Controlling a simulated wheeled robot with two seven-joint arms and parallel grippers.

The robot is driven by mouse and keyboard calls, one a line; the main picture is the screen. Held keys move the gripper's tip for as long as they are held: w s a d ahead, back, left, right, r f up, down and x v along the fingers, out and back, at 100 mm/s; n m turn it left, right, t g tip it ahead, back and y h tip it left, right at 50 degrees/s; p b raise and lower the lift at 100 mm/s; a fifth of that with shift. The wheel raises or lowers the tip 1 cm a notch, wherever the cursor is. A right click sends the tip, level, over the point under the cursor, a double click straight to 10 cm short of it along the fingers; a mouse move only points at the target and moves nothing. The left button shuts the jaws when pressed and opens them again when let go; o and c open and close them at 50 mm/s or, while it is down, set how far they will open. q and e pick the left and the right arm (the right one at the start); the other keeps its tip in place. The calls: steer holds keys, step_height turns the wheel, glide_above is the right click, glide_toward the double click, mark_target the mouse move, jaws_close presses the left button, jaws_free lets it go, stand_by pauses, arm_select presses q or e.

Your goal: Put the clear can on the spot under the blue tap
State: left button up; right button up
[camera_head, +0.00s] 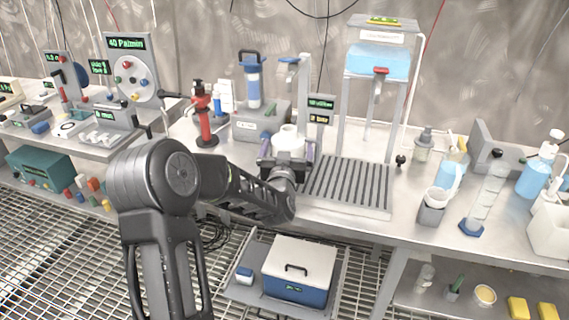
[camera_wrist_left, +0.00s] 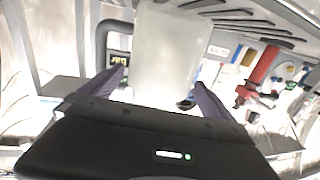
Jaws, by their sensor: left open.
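A pale, whitish translucent can (camera_head: 291,138) stands upright near the left end of the slatted drain tray (camera_head: 345,185). My left gripper (camera_head: 287,162) is in front of it, partly hiding its lower part. In the left wrist view the can (camera_wrist_left: 167,55) rises between the two open purple-grey fingers (camera_wrist_left: 155,88); I cannot tell whether they touch it. A grey post with a tap (camera_head: 288,60) that has a small blue part stands behind and above the can. The spot under it is hidden by the can and gripper. My right gripper is not in view.
A tank of blue water (camera_head: 378,60) with a red tap stands on a frame behind the tray. Bottles and a graduated cylinder (camera_head: 487,195) crowd the right. The tray's slats are clear.

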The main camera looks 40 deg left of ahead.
arm_select(q)
steer(key=b+v, duration=0.1)
steer(key=v, duration=0.9)
steer(key=shift+s+d, duration=0.2)
steer(key=shift+s, duration=0.05)
